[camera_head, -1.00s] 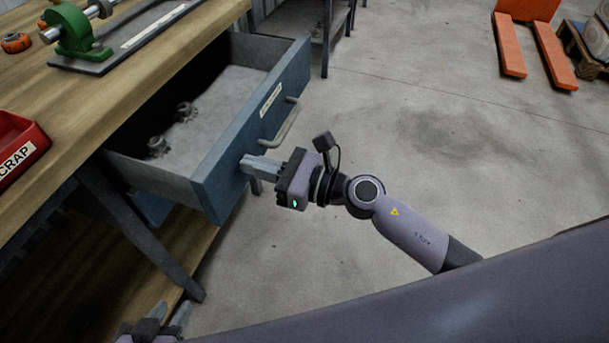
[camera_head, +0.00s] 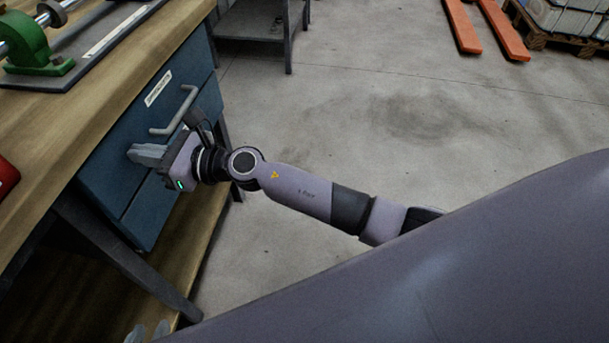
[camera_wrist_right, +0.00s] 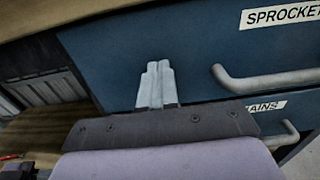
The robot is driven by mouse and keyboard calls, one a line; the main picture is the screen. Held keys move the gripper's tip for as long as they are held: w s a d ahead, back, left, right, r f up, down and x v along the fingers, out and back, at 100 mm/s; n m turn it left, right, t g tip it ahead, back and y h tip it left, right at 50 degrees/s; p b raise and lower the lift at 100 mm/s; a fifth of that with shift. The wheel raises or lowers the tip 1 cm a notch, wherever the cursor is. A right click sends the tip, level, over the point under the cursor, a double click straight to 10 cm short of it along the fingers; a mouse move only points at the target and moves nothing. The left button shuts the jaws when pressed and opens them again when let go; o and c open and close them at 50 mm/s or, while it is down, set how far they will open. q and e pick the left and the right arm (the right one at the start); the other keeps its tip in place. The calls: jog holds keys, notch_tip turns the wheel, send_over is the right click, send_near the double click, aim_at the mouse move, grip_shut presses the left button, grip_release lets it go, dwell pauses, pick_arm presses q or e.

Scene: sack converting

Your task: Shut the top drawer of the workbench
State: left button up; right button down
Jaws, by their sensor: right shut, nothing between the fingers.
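The top drawer (camera_head: 125,120) of the workbench has a blue front with a grey bar handle (camera_head: 178,112) and a label that reads "SPROCKET" in the right wrist view (camera_wrist_right: 210,50). Its front sits close under the bench top, and no drawer interior shows. My right gripper (camera_head: 147,154) is shut and empty, its fingertips at the drawer front beside the handle; they also show in the wrist view (camera_wrist_right: 158,68). Whether they touch cannot be told. My left gripper (camera_head: 148,332) shows only its fingertips at the bottom edge, apart, with nothing seen between them.
A lower drawer (camera_head: 152,208) sits beneath, roughly in line with the top one. The wooden bench top (camera_head: 95,110) carries a green tool (camera_head: 35,45) and a red bin (camera_head: 6,180). A grey metal table (camera_head: 250,25) stands behind.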

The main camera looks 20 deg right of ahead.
jog(key=shift+w+a+r, duration=0.15)
jog(key=shift+r, duration=0.25)
jog(key=shift+f, duration=0.1)
dwell(0.3)
